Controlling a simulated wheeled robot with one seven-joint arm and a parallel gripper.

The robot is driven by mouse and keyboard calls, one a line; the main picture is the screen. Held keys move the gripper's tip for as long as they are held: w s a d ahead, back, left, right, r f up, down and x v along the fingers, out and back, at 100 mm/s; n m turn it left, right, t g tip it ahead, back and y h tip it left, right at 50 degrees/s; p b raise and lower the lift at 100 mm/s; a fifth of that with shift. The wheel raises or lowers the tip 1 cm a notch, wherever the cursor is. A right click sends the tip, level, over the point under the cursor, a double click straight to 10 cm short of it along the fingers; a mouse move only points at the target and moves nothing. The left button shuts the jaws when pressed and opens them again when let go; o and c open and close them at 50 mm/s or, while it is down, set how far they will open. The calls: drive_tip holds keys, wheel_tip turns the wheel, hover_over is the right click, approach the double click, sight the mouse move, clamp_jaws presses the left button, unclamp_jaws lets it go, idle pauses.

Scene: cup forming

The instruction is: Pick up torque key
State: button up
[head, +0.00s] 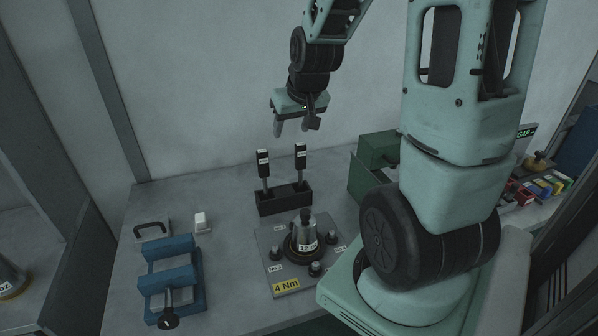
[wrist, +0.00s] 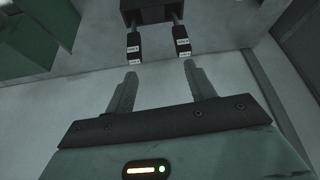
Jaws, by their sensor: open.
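Two torque keys stand upright in a black holder (head: 284,199) on the bench, each with a black handle and a white label. The left key (head: 263,165) and the right key (head: 300,158) show in the head view; I cannot read their labels. My gripper (head: 291,130) is open and empty, above the holder and the handles, pointing down. In the wrist view my gripper (wrist: 160,76) has its two fingers apart, with the two handles (wrist: 134,46) and (wrist: 182,42) just beyond the fingertips, touching neither. The holder (wrist: 150,10) shows at the top edge.
In front of the holder is a grey plate (head: 276,270) marked 4 Nm, bearing a metal cup-shaped part (head: 304,235). A blue vise (head: 171,275) stands at left. A green box (head: 375,152) stands right of the holder. A wall is behind.

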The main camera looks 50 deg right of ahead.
drive_tip(key=m, duration=0.1)
approach(302, 146)
wheel_tip(302, 146, up, 2)
drive_tip(key=s+a, duration=0.1)
drive_tip(key=a, duration=0.1)
drive_tip(key=h, duration=0.1)
drive_tip(key=p+x, duration=0.1)
drive_tip(key=x, duration=1.1)
drive_tip(key=shift+d+p, duration=0.2)
drive_tip(key=shift+p, duration=0.15)
drive_tip(key=shift+p+x, duration=0.9)
drive_tip(key=shift+x, duration=1.65)
drive_tip(key=shift+s, duration=0.1)
drive_tip(key=c, duration=1.1)
drive_tip(key=shift+o, duration=0.2)
